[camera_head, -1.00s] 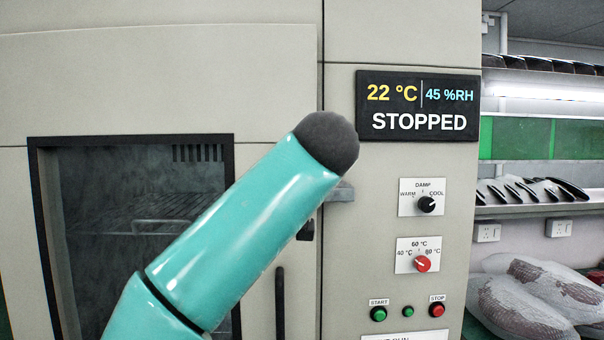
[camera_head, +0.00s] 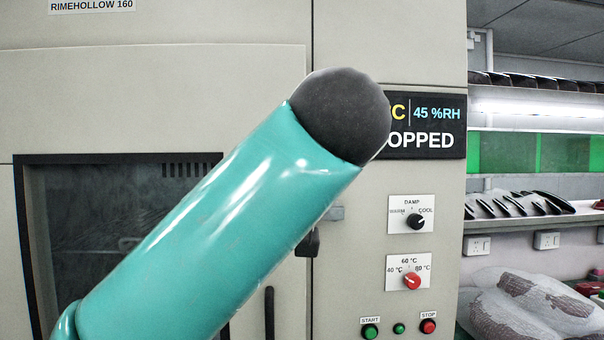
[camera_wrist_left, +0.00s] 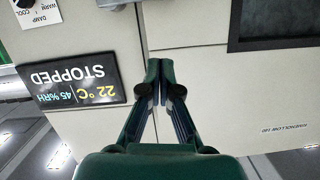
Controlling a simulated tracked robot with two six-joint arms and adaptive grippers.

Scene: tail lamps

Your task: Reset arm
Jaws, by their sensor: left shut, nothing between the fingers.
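My left gripper (camera_wrist_left: 160,85) shows in the left wrist view, its dark green fingers together at the tips with nothing between them. The picture there is upside down, and the fingers stand in front of the pale cabinet face. My teal left arm crosses the head view from the lower left, its dark grey rounded joint covering part of the display (camera_head: 435,125). The gripper itself does not show in the head view. My right gripper is in neither view.
The grey cabinet (camera_head: 255,20) fills most of the head view, with a dark window (camera_head: 80,215) at left. A black knob (camera_head: 416,222), red knob (camera_head: 411,281), green button (camera_head: 370,331) and red button (camera_head: 428,326) are on its panel. Shelves (camera_head: 530,217) stand at right.

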